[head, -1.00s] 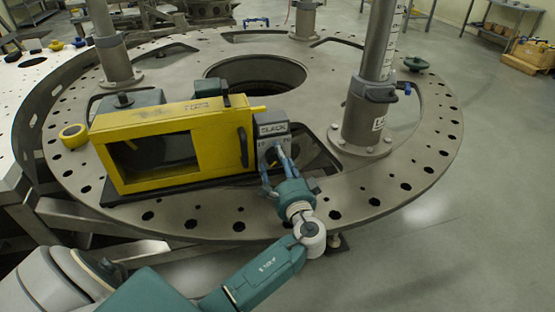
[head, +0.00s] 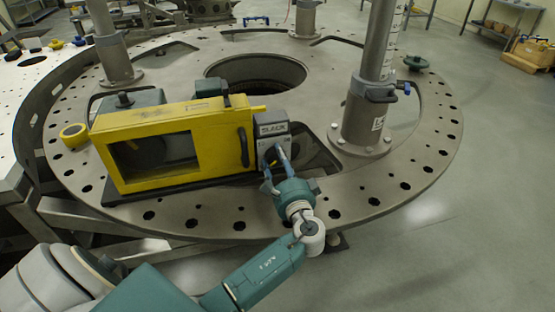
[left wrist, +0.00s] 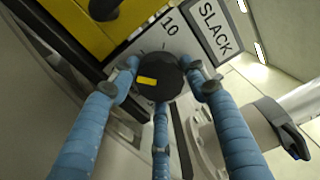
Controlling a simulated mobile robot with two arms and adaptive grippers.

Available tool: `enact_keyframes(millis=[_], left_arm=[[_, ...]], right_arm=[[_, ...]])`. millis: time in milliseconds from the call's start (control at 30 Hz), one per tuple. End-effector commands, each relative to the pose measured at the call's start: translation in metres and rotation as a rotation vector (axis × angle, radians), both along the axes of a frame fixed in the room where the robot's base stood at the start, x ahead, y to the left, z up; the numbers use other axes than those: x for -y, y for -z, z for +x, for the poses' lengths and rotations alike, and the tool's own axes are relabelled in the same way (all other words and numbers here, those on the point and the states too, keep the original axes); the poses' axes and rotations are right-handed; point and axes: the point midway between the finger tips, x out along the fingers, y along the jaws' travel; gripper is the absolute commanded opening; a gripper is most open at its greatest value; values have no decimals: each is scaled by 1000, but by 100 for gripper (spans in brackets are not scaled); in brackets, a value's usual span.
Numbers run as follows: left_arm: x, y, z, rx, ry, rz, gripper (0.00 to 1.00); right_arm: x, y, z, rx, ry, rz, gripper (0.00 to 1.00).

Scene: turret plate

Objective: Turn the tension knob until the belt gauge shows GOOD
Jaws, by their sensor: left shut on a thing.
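The black tension knob (left wrist: 168,68) has a yellow pointer mark and sits on the grey gauge panel. In the left wrist view the mark points left, away from the printed 10. The belt gauge (head: 270,129) shows SLACK; the same label (left wrist: 211,28) shows large in the left wrist view. My left gripper (head: 274,160) is shut on the knob, with its blue fingers (left wrist: 163,80) around it. In the head view the fingers mostly hide the knob. My right gripper is in neither view.
A yellow windowed guard box (head: 155,145) with a black handle stands left of the gauge on the round turret plate (head: 390,205). A grey post (head: 368,110) with a clamp rises close to the right. A yellow round object (head: 73,134) lies at the left rim.

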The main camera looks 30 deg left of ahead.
Motion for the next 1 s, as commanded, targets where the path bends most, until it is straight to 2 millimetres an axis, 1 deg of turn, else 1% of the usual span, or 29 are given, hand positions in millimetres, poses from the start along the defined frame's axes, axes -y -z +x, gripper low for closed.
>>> enact_keyframes(millis=[33,500,800,1000], left_arm=[[0,-2,0,-26,0,20,20],[0,-2,0,-321,0,272,20],[0,-1,0,-455,1,385,20],[1,0,0,-498,1,424,20]], right_arm=[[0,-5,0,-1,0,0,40],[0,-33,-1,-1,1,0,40],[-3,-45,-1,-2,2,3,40],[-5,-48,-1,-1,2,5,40]])
